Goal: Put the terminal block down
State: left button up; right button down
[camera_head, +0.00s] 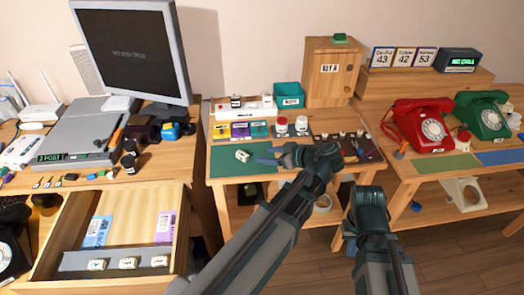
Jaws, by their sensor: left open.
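A small white block with dark marks, which looks like the terminal block (242,155), rests on the dark green mat (226,168) on the middle table. My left gripper (262,155) points left, low over the mat's right part. Its fingers are open, just right of the block, and hold nothing visible; a small gap seems to separate them. My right gripper (350,246) hangs in front of the table, pointing down. Its fingers are mostly hidden, so its jaws cannot be read. Similar white blocks (128,262) sit in a grey strip in the open drawer.
The open wooden drawer (180,230) juts out at the left. A red phone (420,125) and a green phone (482,115) stand at the right.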

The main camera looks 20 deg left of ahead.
pick_arm(q)
jog(key=s+d+f+m+g+h, duration=0.1)
jog(key=s+d+f+m+h, duration=0.4)
jog(key=s+d+m, duration=0.2)
jog(key=s+d+f+m+g+h, duration=0.2)
jog(key=s+d+f+m+h, duration=0.3)
jog(key=d+m, duration=0.7)
jog(key=shift+s+d+f+h, duration=0.3)
jog(key=shift+s+d+f, duration=0.25)
jog(key=shift+s, duration=0.6)
notch_tip(320, 180, up, 14)
jog(key=p, duration=1.4)
jog(key=shift+r, duration=0.1)
jog(key=shift+c, duration=0.9)
jog(key=shift+a, duration=0.2)
